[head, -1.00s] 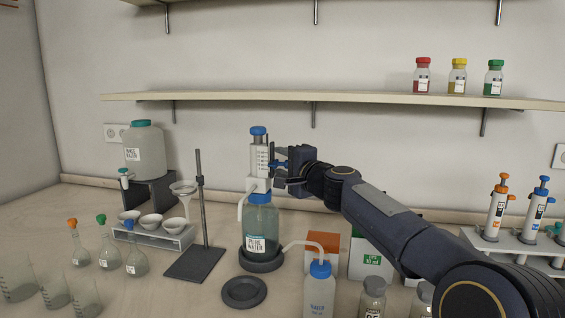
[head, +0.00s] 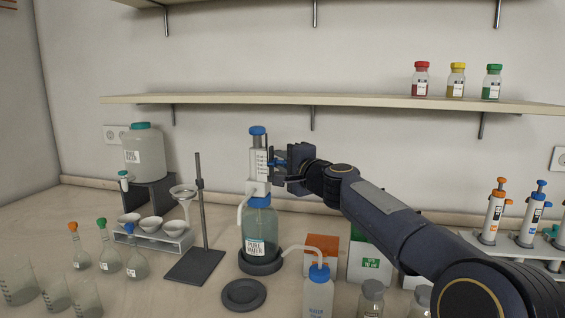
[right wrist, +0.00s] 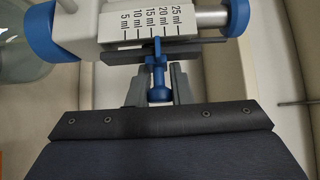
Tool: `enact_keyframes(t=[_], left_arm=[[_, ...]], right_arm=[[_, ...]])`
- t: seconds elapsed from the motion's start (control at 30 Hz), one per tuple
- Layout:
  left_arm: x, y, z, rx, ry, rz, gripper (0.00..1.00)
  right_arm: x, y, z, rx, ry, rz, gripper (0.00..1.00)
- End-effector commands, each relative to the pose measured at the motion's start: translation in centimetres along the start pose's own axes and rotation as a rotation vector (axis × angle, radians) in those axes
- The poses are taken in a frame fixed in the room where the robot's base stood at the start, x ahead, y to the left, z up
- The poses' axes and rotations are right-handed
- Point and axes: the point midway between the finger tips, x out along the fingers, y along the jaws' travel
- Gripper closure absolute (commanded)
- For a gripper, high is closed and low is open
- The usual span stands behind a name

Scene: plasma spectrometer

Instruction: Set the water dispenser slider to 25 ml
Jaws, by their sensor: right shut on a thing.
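The water dispenser (head: 259,165) is a white pump with a blue cap on the clear "PURE WATER" bottle (head: 260,225), upright in the head view. In the right wrist view its white scale (right wrist: 150,22) reads 5 to 25 ml. The blue slider (right wrist: 157,60) sits at the scale's edge, its pointer between the 15 ml and 20 ml labels. My right gripper (right wrist: 159,88) is shut on the slider's blue stem, a finger on each side; in the head view it is right of the pump. My left gripper is not in view.
A wash bottle (head: 318,293) and orange and green boxes (head: 321,250) stand right of the dispenser, below my right arm. A ring stand (head: 200,225) is to its left, a dark round base (head: 244,294) in front. A shelf (head: 330,99) runs above.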

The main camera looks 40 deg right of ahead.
Motion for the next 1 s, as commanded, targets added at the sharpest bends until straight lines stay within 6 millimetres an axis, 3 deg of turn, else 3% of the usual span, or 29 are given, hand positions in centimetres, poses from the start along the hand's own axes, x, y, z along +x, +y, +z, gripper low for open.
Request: enact_keyframes(t=[0.03, 0.07, 0.33, 0.37, 0.53, 0.83, 1.0], left_arm=[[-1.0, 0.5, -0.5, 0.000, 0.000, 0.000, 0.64], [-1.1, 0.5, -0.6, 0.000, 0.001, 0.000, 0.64], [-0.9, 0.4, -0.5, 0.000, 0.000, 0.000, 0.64], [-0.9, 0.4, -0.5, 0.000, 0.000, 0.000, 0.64], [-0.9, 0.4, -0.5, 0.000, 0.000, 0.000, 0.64], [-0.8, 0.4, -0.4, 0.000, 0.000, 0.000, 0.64], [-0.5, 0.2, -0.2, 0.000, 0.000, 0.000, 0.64]], right_arm=[[-0.1, -1.7, 0.0, -0.001, 0.001, -0.007, 1.00], [-0.1, -1.9, 0.0, 0.000, 0.001, -0.008, 1.00], [-0.1, -1.7, 0.0, 0.000, 0.001, -0.008, 1.00], [-0.1, -1.7, 0.0, 0.000, 0.001, -0.008, 0.80], [-0.1, -1.6, 0.0, 0.000, 0.001, -0.007, 0.59], [-0.3, -1.6, 0.0, 0.000, 0.001, -0.006, 0.59], [-2.5, -1.6, 0.0, -0.002, 0.002, -0.009, 0.59]])
